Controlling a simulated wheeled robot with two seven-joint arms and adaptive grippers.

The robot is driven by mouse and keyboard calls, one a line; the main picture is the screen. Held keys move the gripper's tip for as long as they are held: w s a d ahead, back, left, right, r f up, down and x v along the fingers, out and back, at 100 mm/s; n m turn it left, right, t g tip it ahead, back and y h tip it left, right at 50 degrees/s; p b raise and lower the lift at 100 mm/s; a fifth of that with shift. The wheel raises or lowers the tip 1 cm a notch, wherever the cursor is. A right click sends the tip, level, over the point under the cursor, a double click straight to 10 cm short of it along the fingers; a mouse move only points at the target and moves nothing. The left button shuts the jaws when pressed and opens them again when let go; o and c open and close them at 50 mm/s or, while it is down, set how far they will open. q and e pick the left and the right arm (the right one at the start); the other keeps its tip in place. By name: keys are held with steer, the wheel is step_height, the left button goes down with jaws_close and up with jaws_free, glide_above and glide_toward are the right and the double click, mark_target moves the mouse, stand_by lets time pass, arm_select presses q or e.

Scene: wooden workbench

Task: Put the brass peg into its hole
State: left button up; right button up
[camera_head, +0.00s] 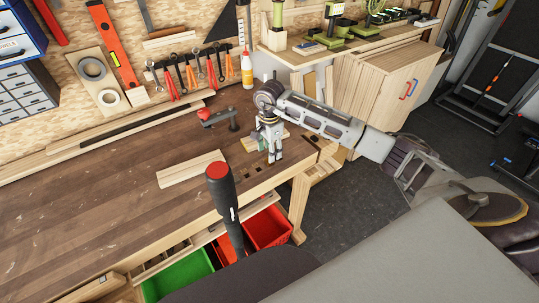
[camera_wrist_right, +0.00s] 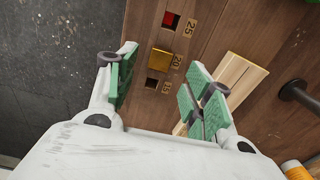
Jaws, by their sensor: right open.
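The brass peg (camera_wrist_right: 161,60) shows in the right wrist view as a square golden block at the place marked 20. It lies between a hole with red inside marked 25 (camera_wrist_right: 170,20) and a dark hole marked 15 (camera_wrist_right: 152,83). I see no open hole at 20; how deep the peg sits I cannot tell. My right gripper (camera_wrist_right: 158,98) is open, its green-padded fingers apart on either side of the hole row and not touching the peg. In the head view the right gripper (camera_head: 272,157) points down over the bench's right end. My left gripper is not in view.
Pale wooden boards (camera_head: 192,169) lie on the workbench (camera_head: 90,210) beside the gripper. A black clamp with a red knob (camera_head: 204,114) stands behind. The bench's left part is clear.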

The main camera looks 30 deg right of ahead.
step_height(320, 180, up, 8)
stand_by(0.5)
stand_by(0.9)
